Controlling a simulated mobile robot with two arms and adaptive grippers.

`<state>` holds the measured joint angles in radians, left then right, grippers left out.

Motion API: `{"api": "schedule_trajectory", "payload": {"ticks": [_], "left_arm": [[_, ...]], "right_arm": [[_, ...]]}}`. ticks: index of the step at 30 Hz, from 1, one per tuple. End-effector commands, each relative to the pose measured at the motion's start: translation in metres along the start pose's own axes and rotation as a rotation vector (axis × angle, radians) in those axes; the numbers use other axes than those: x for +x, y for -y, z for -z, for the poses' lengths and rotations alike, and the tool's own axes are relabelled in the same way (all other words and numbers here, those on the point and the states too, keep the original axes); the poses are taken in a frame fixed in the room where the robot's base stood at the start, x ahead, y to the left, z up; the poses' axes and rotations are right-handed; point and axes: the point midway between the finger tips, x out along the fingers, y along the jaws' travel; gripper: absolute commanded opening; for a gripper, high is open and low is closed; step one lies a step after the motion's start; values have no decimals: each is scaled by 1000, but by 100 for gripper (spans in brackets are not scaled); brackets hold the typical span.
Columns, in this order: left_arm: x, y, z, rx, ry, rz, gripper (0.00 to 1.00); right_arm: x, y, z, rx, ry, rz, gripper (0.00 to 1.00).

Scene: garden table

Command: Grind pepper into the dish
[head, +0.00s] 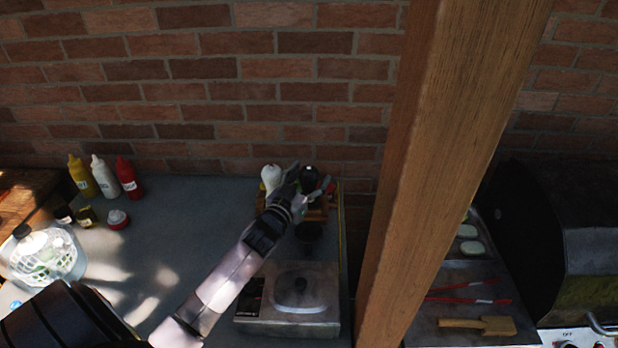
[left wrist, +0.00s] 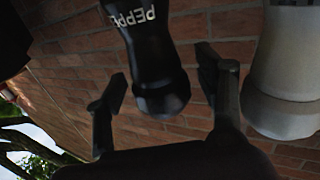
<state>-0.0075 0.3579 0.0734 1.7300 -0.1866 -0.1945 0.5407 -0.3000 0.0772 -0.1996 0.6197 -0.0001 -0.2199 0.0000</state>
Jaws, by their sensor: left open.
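The black pepper grinder (head: 309,175) stands in a small wooden rack (head: 318,213) at the back of the grey counter. In the left wrist view, the grinder (left wrist: 156,55) appears upside down with its white lettering partly visible. My left gripper (head: 307,182) is open, with a finger on either side of the grinder in the wrist view; I cannot tell whether they touch it. A white grinder (head: 271,176) stands just left of it and also shows in the wrist view (left wrist: 285,75). I cannot tell which vessel is the dish. My right gripper is not in view.
Yellow, white and red squeeze bottles (head: 103,177) stand at the back left. A wooden post (head: 440,170) stands right of the counter, before a grill.

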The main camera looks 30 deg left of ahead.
Motion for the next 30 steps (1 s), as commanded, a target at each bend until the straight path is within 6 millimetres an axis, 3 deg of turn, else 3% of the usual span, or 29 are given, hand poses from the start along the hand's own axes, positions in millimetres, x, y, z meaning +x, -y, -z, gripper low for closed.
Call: {"api": "schedule_trajectory", "payload": {"ticks": [8, 21, 30], "left_arm": [[-17, 0, -2, 0, 2, 0, 64], [-100, 0, -1, -1, 2, 0, 64], [-120, 0, 0, 0, 0, 0, 64]], "right_arm": [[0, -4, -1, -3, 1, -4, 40], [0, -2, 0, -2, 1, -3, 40], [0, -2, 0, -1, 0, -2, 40]]}}
